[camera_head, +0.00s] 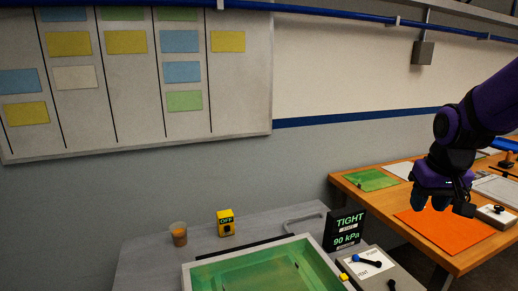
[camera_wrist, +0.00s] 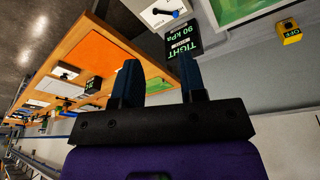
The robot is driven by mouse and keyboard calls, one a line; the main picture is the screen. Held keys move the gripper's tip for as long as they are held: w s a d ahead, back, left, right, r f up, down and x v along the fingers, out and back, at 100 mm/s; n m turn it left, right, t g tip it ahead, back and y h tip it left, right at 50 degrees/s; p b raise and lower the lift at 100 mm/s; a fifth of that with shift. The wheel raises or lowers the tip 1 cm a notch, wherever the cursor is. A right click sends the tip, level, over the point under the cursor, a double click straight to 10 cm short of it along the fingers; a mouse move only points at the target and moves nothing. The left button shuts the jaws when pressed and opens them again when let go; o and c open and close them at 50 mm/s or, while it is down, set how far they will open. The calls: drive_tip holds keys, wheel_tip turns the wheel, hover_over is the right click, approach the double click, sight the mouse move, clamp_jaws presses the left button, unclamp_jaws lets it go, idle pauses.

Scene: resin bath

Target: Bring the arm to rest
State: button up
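My gripper (camera_head: 442,200) hangs from my purple arm at the right of the head view, above the orange mat on the wooden table. In the wrist view its two dark blue fingers (camera_wrist: 162,85) stand apart with nothing between them. The gripper is open and empty, and it touches nothing that I can see. My arm is bent, with its upper part running out of the head view at the top right.
A green resin bath (camera_head: 262,270) stands on the grey bench, with a display (camera_head: 346,230) reading TIGHT, 90 kPa. A cup (camera_head: 178,234) and a yellow OFF switch (camera_head: 226,223) stand behind it. The wooden table holds an orange mat (camera_head: 440,238) and a green mat (camera_head: 370,180).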

drive_tip(key=s+a+r+t, duration=0.1)
drive_tip(key=s+r, duration=0.3)
drive_tip(key=s, duration=0.4)
drive_tip(key=s+a+r+n+t, duration=0.1)
drive_tip(key=s+a+r, duration=0.3)
drive_tip(key=s, duration=0.4)
drive_tip(key=shift+s+r+y, duration=0.2)
drive_tip(key=shift+r+y, duration=0.1)
drive_tip(key=shift+r, duration=0.35)
